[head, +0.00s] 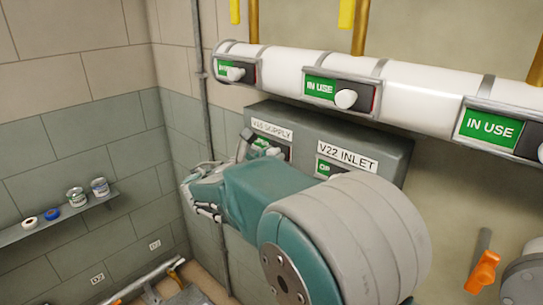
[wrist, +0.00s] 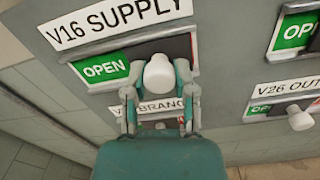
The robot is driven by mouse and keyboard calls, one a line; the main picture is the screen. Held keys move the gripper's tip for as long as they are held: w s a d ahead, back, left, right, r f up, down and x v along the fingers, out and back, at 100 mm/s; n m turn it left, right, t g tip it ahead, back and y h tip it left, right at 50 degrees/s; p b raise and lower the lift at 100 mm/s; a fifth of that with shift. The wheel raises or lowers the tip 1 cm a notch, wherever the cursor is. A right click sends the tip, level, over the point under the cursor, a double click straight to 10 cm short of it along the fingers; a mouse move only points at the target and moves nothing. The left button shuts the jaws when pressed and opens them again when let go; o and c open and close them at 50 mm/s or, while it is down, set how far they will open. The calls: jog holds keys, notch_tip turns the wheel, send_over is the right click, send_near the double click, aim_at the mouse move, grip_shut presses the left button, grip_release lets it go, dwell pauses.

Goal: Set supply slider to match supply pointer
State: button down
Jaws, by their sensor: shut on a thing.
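The supply slider sits under the label "V16 SUPPLY" (wrist: 116,20) on a grey panel. Its round white knob (wrist: 159,76) is between the two fingers of my gripper (wrist: 159,68), which is shut on it. A green "OPEN" plate (wrist: 101,69) shows left of the knob, and a dark strip of the slot shows to the right. In the head view the V16 SUPPLY label (head: 272,132) is at the panel's left end, and my arm hides much of the slider below it. I cannot make out a supply pointer in either view.
A V22 INLET slider (head: 327,167) is right of V16. In the wrist view a BRANCH label (wrist: 160,107) is below, partly hidden by my gripper, and a V26 slider knob (wrist: 301,121) is right. A shelf (head: 60,220) is left.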

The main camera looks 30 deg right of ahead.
jog(key=shift+s+d, duration=0.1)
jog(key=c, duration=0.8)
grip_release()
jog(key=o, duration=0.4)
jog(key=shift+s, duration=0.1)
jog(key=v, duration=1.2)
